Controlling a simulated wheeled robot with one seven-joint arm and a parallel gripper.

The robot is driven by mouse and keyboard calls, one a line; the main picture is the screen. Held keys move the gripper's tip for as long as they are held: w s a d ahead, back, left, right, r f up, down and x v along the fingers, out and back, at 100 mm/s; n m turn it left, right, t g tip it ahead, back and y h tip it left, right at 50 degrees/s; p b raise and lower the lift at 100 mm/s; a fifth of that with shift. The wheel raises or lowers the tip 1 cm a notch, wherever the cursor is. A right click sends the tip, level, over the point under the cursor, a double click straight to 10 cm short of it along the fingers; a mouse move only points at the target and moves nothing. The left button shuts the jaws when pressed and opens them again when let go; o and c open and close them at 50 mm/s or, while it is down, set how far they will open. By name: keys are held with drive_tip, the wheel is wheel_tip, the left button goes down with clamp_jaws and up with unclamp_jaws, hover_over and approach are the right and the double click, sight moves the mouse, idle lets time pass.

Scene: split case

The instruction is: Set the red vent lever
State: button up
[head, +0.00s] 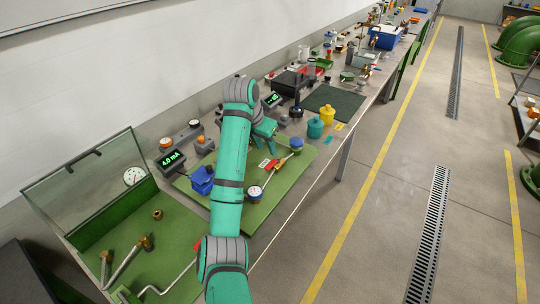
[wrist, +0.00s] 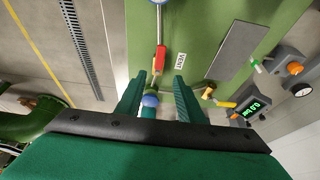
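The red vent lever (head: 271,164) lies on the green panel, beside a white label. In the wrist view the red lever (wrist: 159,58) sits ahead of my fingers, in line with a thin metal rod, with the white VENT label (wrist: 182,60) to its right. A blue-capped fitting (wrist: 150,100) shows between my fingers; I cannot tell whether they touch it. My gripper (wrist: 158,90) is open, its two green fingers apart. In the head view my gripper (head: 268,146) is above the panel, close to the lever and the blue cap (head: 296,144), partly hidden by my arm.
A round gauge (head: 254,193) stands on the green panel (head: 290,172) near the lever. A blue valve (head: 202,180) stands left of my arm. Yellow (head: 327,114) and teal (head: 315,127) canisters stand farther back. A brass fitting with a yellow handle (wrist: 222,103) is right of my fingers.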

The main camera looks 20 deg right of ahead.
sight(272, 162)
drive_tip(key=x, duration=0.8)
drive_tip(key=shift+s+d+f, duration=0.1)
drive_tip(key=shift+s+f, duration=0.05)
drive_tip(key=shift+f, duration=0.2)
clamp_jaws()
